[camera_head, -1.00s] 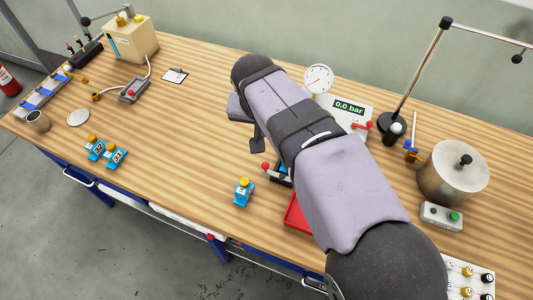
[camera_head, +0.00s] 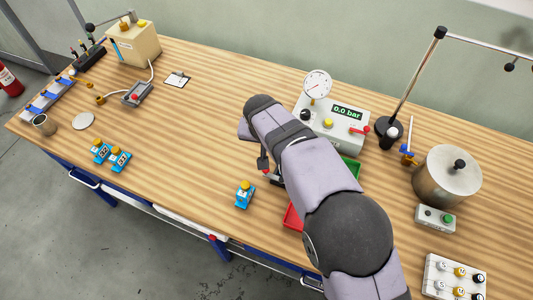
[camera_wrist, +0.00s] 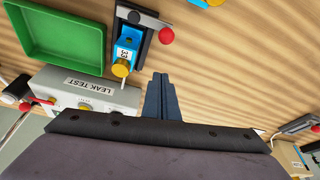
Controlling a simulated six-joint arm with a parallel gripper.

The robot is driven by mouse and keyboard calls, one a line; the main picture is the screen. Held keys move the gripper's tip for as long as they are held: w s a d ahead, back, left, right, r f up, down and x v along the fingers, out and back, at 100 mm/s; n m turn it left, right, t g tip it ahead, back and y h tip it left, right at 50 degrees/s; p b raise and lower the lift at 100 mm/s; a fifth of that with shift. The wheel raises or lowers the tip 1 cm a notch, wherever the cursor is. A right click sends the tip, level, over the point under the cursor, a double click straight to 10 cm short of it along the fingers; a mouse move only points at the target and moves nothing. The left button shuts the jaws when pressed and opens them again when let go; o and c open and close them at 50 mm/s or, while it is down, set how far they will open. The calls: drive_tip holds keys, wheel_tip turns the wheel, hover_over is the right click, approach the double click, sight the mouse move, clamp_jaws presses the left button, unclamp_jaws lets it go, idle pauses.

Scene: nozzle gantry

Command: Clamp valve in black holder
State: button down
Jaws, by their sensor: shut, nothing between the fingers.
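The black holder (camera_wrist: 158,22) shows at the top of the wrist view. A blue valve (camera_wrist: 126,48) with a white label and a brass-yellow cap (camera_wrist: 121,70) sits in it. The holder's red lever knob (camera_wrist: 166,36) is to the right of the valve; whether the clamp is closed I cannot tell. The knob also shows in the head view (camera_head: 266,173), where my arm hides most of the holder. My gripper (camera_wrist: 159,76) is shut and empty, below and right of the valve in the wrist view. In the head view my gripper (camera_head: 263,162) is beside the knob.
Another blue valve (camera_head: 244,196) stands left of the holder, and two more (camera_head: 110,155) stand farther left. A green tray (camera_wrist: 55,58), a red tray (camera_head: 291,217) and the leak tester (camera_head: 340,130) are close by. The wood table (camera_head: 195,130) is clear at left centre.

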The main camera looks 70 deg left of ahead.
sight(276, 175)
drive_tip(key=shift+s+d+f+p, duration=0.15)
drive_tip(key=shift+s+d+p, duration=0.15)
drive_tip(key=shift+d, duration=0.2)
drive_tip(key=shift+s+d+f+p, duration=0.1)
drive_tip(key=shift+s+d+p, duration=0.2)
drive_tip(key=shift+d, duration=0.2)
drive_tip(key=shift+s+d+f+p, duration=0.3)
drive_tip(key=shift+s+d, duration=0.2)
drive_tip(key=shift+d, duration=0.15)
